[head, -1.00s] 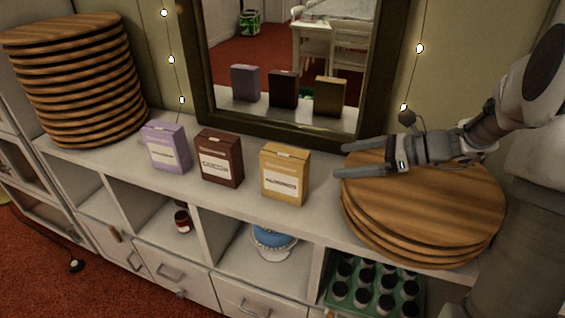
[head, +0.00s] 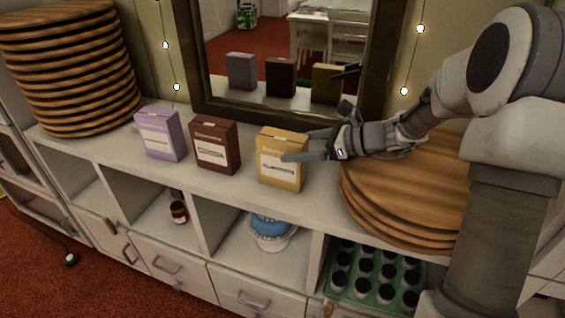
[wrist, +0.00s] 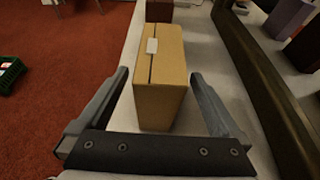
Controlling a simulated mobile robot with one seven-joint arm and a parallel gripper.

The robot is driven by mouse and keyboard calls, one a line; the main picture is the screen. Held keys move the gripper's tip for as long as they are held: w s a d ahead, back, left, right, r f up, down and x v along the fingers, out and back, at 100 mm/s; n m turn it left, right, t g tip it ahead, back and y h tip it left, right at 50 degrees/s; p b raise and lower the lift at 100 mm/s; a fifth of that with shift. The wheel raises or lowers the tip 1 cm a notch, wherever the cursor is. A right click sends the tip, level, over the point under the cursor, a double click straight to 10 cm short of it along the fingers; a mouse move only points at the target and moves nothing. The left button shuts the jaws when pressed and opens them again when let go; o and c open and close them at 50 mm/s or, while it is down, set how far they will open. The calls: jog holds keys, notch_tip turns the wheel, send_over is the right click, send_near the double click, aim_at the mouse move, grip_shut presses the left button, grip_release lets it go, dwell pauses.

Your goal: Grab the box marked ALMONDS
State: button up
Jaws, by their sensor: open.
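The yellow-tan box (head: 282,172) stands upright on the white shelf top, the rightmost of three boxes; its label seems to read ALMONDS. My gripper (head: 305,146) is open at the box's right end, with one finger in front of its right front edge and the other toward the back. In the wrist view the box (wrist: 160,85) stands ahead, its near end between the open fingertips (wrist: 159,77). There are gaps to both fingers, so the gripper is not closed on it.
A dark brown box (head: 216,146) and a purple box (head: 160,136) stand to the left. A framed mirror (head: 225,110) is close behind. Stacked wooden boards (head: 405,195) lie to the right, and a taller stack (head: 70,70) is at far left. The shelf's front edge is close.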

aim_at(282, 148)
jog(key=b+x, duration=0.1)
jog(key=x, duration=0.3)
jog(key=shift+w+a+f, duration=0.15)
jog(key=shift+a, duration=0.15)
jog(key=shift+c, duration=0.2)
grip_shut()
